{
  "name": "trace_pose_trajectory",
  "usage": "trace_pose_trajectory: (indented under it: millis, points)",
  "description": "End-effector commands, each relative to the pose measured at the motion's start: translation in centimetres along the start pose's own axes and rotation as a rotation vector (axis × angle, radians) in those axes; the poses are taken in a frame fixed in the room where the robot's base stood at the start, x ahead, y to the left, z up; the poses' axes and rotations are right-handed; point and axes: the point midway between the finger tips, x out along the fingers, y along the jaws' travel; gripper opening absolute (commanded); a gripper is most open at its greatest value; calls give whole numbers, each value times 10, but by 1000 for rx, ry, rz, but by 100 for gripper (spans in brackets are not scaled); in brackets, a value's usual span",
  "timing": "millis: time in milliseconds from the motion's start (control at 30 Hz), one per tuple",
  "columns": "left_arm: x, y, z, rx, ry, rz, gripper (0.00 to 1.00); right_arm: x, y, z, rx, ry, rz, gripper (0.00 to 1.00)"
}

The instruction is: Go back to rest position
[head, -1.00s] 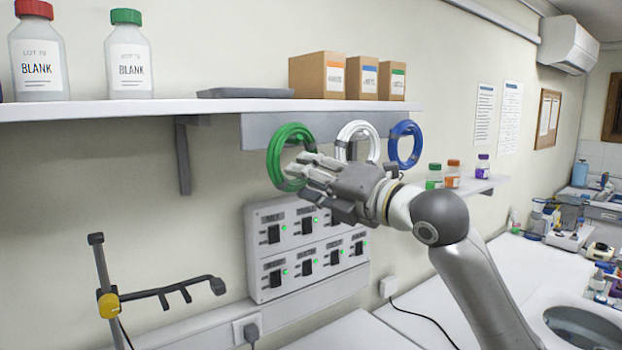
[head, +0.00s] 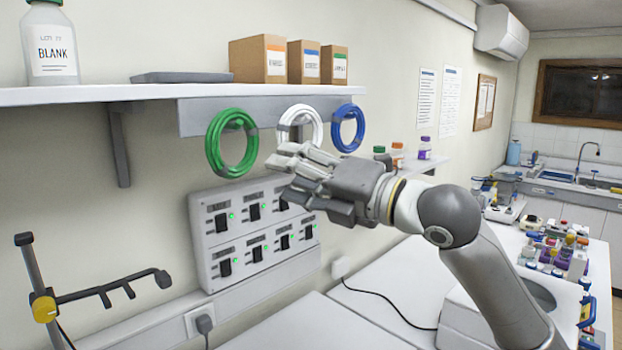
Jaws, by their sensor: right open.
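My right gripper (head: 292,172) is open, with nothing seen between its fingers. It is in front of the wall, below the hanging coils and in front of the upper right of the switch panel (head: 210,244). Its arm comes in from the lower right. The green coil (head: 212,146), the white coil (head: 300,109) and the blue coil (head: 347,132) hang on a grey rail under the shelf. The gripper overlaps the lower part of the white coil in the picture. My left gripper is not in view.
The shelf (head: 120,93) above holds a BLANK bottle (head: 50,45) and three cardboard boxes (head: 256,60). A dark stand with a crossbar (head: 110,288) is at the lower left. White benches (head: 390,280) run below. Many small bottles (head: 560,255) crowd the right bench.

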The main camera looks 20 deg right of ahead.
Motion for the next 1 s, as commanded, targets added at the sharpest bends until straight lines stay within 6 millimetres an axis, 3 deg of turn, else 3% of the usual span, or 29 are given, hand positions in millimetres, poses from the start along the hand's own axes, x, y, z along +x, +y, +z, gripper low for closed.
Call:
trace_pose_trajectory:
  millis: [233,567,667,733,867,1000]
  points:
    - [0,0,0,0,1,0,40,-26,-1,0,0,-1,-1,53]
    - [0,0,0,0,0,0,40,-30,-5,-3,15,5,-8,53]
    - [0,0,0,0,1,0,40,-24,-26,-16,89,17,-47,53]
    - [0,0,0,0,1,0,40,-18,-53,-32,182,26,-98,53]
    - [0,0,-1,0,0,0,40,-11,-118,-75,421,27,-230,53]
    - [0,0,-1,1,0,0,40,-17,-185,-126,690,-12,-385,53]
